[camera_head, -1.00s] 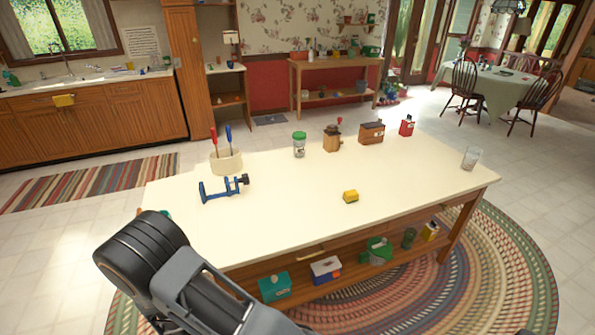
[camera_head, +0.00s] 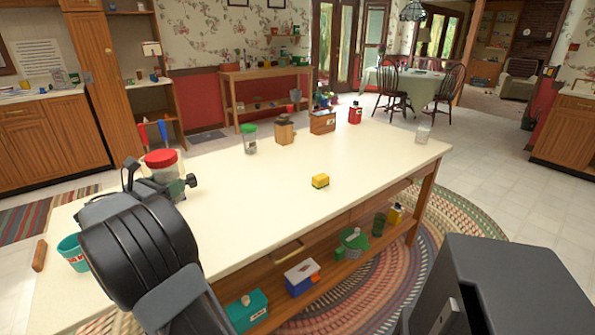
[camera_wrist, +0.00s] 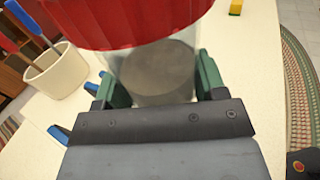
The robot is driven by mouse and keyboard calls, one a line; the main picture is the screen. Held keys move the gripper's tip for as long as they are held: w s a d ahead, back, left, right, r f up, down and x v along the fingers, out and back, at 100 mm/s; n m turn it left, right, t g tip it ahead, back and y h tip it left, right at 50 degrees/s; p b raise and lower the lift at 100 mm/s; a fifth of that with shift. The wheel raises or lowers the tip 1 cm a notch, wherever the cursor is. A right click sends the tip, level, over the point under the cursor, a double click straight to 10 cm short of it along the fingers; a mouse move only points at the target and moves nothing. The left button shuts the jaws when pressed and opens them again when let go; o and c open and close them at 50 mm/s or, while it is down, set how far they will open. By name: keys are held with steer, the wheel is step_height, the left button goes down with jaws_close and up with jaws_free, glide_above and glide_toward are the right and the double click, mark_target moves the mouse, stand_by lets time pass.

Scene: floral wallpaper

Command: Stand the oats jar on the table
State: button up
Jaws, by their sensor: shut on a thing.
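A clear jar with a red lid (camera_head: 160,158), which I take to be the oats jar, is held by my gripper at the left end of the white-topped table (camera_head: 270,190). It looks roughly upright, lid on top. In the wrist view, the jar's clear body (camera_wrist: 155,72) with a dull grey-beige content sits between the green finger pads of my gripper (camera_wrist: 160,85). The jaws are shut on it. The jar's base is hidden, so I cannot tell its height above the tabletop.
A crock (camera_wrist: 52,82) with red- and blue-handled tools and a mostly hidden blue clamp (camera_wrist: 58,134) are close by. A green-lidded jar (camera_head: 250,140), wooden grinder (camera_head: 284,132) and yellow block (camera_head: 320,181) stand farther right. A teal cup (camera_head: 73,254) is at the near-left edge. The table's middle is clear.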

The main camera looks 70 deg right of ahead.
steer(key=shift+m+g, duration=0.3)
steer(key=shift+g, duration=0.1)
steer(key=shift+s+d+f+b, duration=0.95)
steer(key=shift+s+d+f, duration=0.65)
steer(key=shift+s, duration=0.45)
steer(key=shift+s+d+f+b, duration=1)
steer(key=shift+s+d+f, duration=0.55)
steer(key=shift+s, duration=0.45)
steer(key=shift+s+d+f+b, duration=0.95)
steer(key=shift+s+d+f, duration=0.6)
steer(key=shift+s, duration=0.5)
steer(key=shift+d+f+b, duration=0.15)
steer(key=shift+f+b, duration=0.35)
steer(key=shift+f, duration=0.95)
steer(key=shift+f, duration=0.2)
steer(key=o, duration=1)
steer(key=shift+r, duration=0.1)
